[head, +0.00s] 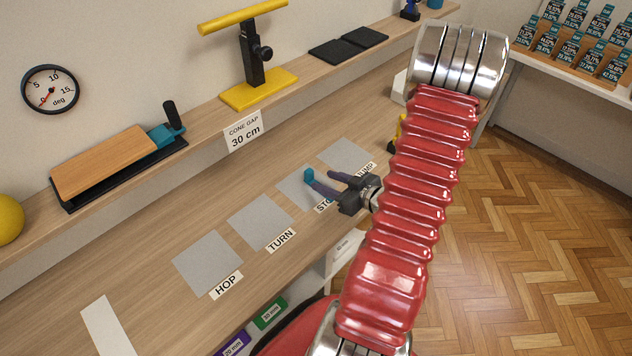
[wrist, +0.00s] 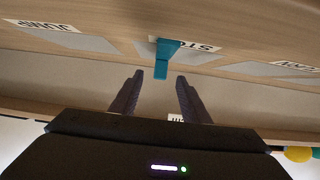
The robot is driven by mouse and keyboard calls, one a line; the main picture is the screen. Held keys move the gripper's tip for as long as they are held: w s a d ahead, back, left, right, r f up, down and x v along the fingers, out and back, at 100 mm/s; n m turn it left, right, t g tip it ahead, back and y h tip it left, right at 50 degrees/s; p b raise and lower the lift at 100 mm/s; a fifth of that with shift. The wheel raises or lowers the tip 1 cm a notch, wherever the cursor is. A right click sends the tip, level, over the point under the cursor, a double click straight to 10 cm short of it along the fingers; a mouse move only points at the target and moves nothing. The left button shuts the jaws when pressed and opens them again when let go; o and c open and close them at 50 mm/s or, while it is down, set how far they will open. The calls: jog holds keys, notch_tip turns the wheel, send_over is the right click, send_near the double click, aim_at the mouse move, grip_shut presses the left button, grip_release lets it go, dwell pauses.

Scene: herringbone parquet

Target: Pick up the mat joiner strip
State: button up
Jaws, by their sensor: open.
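A small teal piece (head: 309,175), which I take to be the mat joiner strip, is at the grey pad marked STOP on the bench. In the wrist view the teal piece (wrist: 165,62) is wider at one end and narrower at the other. My gripper (head: 321,180) is open and reaches in over the bench from the right. In the wrist view its two dark fingers (wrist: 160,77) point at the teal piece, whose narrow end shows in the gap at the fingertips. I cannot tell whether either finger touches it. A finger partly covers its lower part in the head view.
Grey pads marked HOP (head: 208,263) and TURN (head: 261,222) lie left of it, another pad (head: 346,154) to the right. A raised shelf behind carries a yellow stand (head: 258,90) and a wooden ramp (head: 105,163). A white strip (head: 107,326) lies at the bench's near left.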

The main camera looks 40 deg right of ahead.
aim_at(312, 175)
jog(key=shift+w, duration=0.1)
jog(key=shift+x, duration=2.5)
jog(key=shift+a, duration=0.1)
jog(key=shift+c, duration=0.5)
grip_shut()
jog(key=shift+r, duration=0.2)
notch_tip(312, 175, up, 10)
jog(key=shift+f, duration=0.15)
